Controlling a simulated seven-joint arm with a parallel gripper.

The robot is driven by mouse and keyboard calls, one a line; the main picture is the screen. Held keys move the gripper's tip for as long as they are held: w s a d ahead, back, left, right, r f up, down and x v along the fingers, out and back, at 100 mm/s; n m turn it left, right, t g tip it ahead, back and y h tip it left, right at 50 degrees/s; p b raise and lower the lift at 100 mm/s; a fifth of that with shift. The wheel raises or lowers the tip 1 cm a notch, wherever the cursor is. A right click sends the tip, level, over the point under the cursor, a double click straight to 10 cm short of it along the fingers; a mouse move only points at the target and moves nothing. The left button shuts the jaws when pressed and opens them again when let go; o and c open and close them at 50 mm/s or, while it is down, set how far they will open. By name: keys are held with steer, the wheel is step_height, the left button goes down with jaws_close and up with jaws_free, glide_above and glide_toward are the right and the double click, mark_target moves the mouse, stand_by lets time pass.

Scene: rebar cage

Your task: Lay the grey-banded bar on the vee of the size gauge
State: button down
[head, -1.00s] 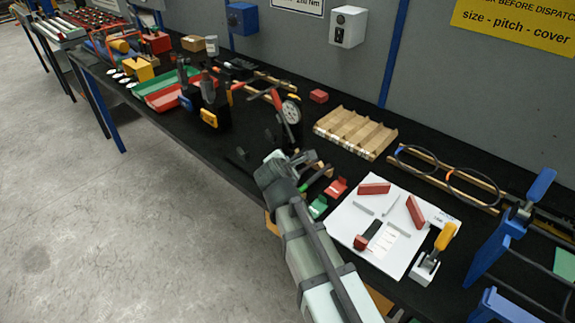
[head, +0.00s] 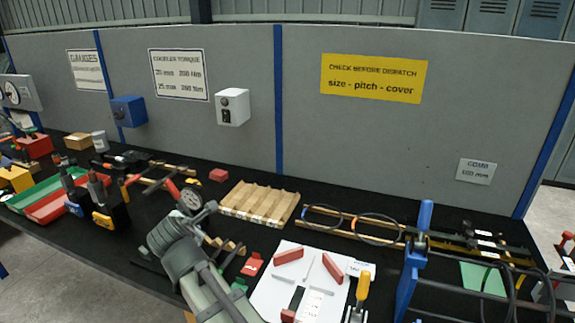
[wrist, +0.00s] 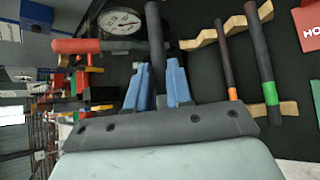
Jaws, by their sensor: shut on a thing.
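My gripper (wrist: 161,66) has its two blue fingers closed on a dark bar (wrist: 154,35), seen in the wrist view. The bar sticks out past the fingertips; no grey band shows on the part in view. In the head view my arm hides the fingers and the bar. A white board (head: 270,298) with two red blocks set at an angle, a dark piece and a printed scale lies right of my arm. It looks like the gauge, but I cannot make out its vee for sure.
Orange-banded (wrist: 228,60) and green-banded (wrist: 262,60) bars lie on wooden supports to the right in the wrist view. A red-handled dial tool (head: 190,198) stands close by. A yellow-handled clamp (head: 361,290) and blue-posted frame (head: 408,280) stand right of the board.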

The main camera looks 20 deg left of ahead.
steer(key=w+d+r+m, duration=0.1)
steer(key=w+d+r, duration=0.3)
steer(key=w+d, duration=0.65)
steer(key=w+d+r+m+h, duration=0.1)
steer(key=w+d+r, duration=0.2)
steer(key=w+d, duration=0.6)
steer(key=w+d+r+m+t+h, duration=0.1)
steer(key=w+d+r+h, duration=0.3)
steer(key=d, duration=0.8)
steer(key=w+d+r+m+y, duration=0.1)
steer(key=w+d+r+m, duration=0.1)
steer(key=w+d, duration=0.8)
steer(key=d+r+h, duration=0.1)
steer(key=d+r, duration=0.2)
steer(key=d, duration=1.3)
steer(key=w+d+f+m, duration=0.1)
steer(key=d+f, duration=0.4)
steer(key=f, duration=0.5)
steer(key=shift+d+f, duration=0.35)
